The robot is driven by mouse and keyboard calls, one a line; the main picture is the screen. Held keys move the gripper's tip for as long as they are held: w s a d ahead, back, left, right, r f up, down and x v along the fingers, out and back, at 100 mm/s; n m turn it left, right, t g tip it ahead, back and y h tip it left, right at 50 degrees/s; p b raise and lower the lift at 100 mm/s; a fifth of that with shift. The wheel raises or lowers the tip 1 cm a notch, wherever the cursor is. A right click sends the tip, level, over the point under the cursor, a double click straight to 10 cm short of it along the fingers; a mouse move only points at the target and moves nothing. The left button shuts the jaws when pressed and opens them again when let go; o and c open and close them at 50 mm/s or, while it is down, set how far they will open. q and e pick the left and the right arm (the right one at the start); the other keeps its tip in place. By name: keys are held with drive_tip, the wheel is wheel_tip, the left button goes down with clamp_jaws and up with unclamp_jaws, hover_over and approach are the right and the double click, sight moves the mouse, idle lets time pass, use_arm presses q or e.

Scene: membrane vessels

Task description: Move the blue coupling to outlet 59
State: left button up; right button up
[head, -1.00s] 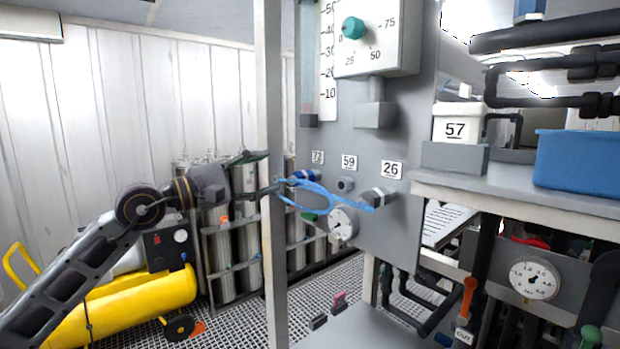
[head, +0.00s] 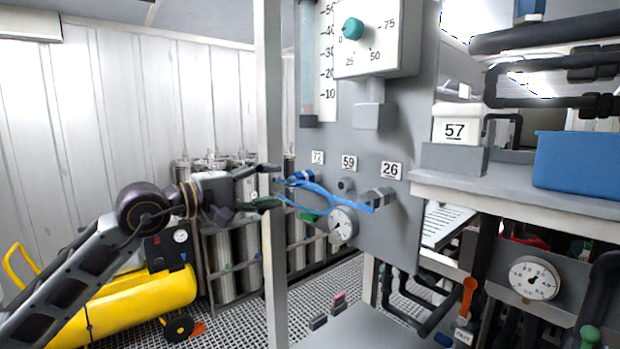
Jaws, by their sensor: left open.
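The blue coupling (head: 302,177) sits at the panel under label 72, and a blue hose (head: 325,192) hangs in a loop near it. Outlet 59 (head: 345,185) is a grey port under its label, with nothing visible on it. My left gripper (head: 268,186) is in the head view, left of the coupling beside the pale post. Its fingers are spread, one above the other, with nothing between them. It is apart from the coupling. My right gripper is not in view.
A pale upright post (head: 273,270) stands in front of the panel, close to my left fingertips. A grey fitting (head: 381,196) is under label 26. A round gauge (head: 342,226) is below outlet 59. A shelf (head: 520,192) with a blue bin (head: 578,160) is at right.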

sight(289, 181)
use_arm(q)
drive_tip(key=shift+w+d, duration=0.1)
drive_tip(key=shift+p+x, duration=1.9)
drive_tip(key=shift+x, duration=0.45)
drive_tip(key=shift+w+d, duration=0.35)
drive_tip(key=shift+d, duration=0.25)
drive_tip(key=shift+b+x, duration=0.35)
drive_tip(key=shift+x, duration=0.9)
drive_tip(key=shift+b, duration=0.95)
clamp_jaws()
